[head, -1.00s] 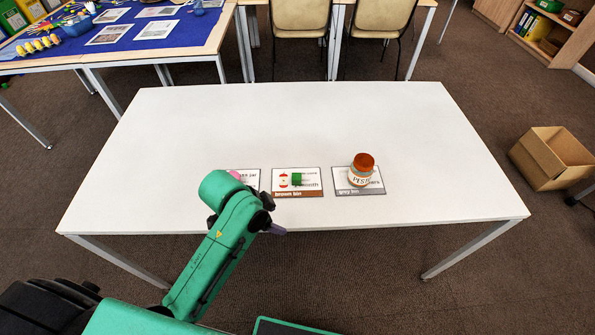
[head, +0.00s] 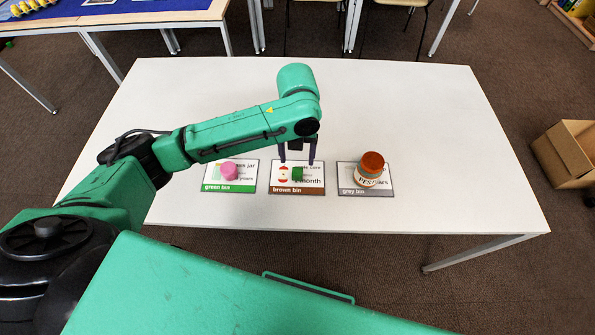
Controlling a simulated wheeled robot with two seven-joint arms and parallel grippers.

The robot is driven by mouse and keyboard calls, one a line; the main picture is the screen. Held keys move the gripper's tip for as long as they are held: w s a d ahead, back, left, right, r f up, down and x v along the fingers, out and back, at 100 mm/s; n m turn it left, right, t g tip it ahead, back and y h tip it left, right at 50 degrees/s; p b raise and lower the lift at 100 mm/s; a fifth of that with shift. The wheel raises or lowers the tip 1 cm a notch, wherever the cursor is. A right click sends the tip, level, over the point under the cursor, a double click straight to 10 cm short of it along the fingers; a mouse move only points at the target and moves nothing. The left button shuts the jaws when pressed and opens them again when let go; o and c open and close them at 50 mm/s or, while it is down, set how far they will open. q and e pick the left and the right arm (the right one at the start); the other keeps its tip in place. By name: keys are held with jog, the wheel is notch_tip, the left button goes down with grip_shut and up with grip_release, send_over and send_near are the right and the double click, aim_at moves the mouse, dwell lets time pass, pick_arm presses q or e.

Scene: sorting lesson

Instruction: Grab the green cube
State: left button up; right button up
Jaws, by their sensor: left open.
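The green cube (head: 298,173) sits on the brown bin card (head: 297,190), the middle one of three cards on the white table. My left gripper (head: 297,162) points down just above and behind the cube in the head view. Its two dark fingers are apart, one on each side of the cube's line, and nothing is between them that I can make out. Whether the fingertips are level with the cube or higher is hard to tell. My right gripper is not in view.
A pink piece (head: 229,172) lies on the green bin card (head: 228,188) to the left. A jar with an orange-brown lid (head: 372,164) stands on the grey bin card (head: 366,192) to the right. The white table (head: 430,120) is otherwise clear. A cardboard box (head: 565,155) is on the floor at right.

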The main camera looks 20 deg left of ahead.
aim_at(297, 169)
pick_arm(q)
jog(key=f, duration=0.6)
jog(key=shift+w+a+f, duration=0.1)
jog(key=shift+w+f, duration=0.2)
jog(key=shift+w, duration=0.1)
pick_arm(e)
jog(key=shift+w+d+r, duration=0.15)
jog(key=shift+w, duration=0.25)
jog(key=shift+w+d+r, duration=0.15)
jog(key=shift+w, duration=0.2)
pick_arm(q)
grip_shut()
